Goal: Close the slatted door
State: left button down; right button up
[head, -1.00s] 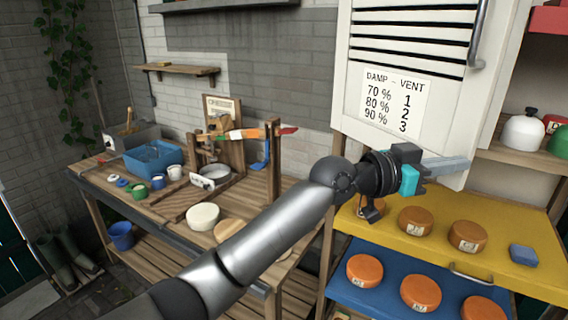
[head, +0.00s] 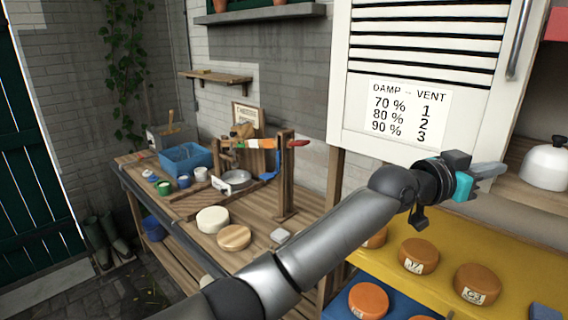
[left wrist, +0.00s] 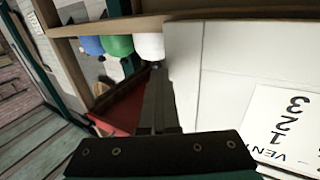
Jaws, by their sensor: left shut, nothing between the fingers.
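The slatted door (head: 357,122) is a white panel with dark horizontal slats, a sign and a metal handle (head: 519,38) near its right edge. It stands ajar, with shelf space showing past its right edge. My left gripper (head: 488,171) is shut and empty at the door's lower right corner, partly covering it. In the left wrist view the shut fingers (left wrist: 160,105) run alongside the white door (left wrist: 220,90); I cannot tell whether they touch it. My right gripper is out of view.
Below is a yellow shelf (head: 400,290) with orange cheeses (head: 418,256). A wooden bench (head: 185,208) with a blue tub (head: 186,157) stands left. A green slatted panel (head: 35,150) is at far left.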

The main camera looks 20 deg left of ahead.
pick_arm(q)
jog(key=shift+w+r, duration=0.1)
jog(key=shift+r, duration=0.25)
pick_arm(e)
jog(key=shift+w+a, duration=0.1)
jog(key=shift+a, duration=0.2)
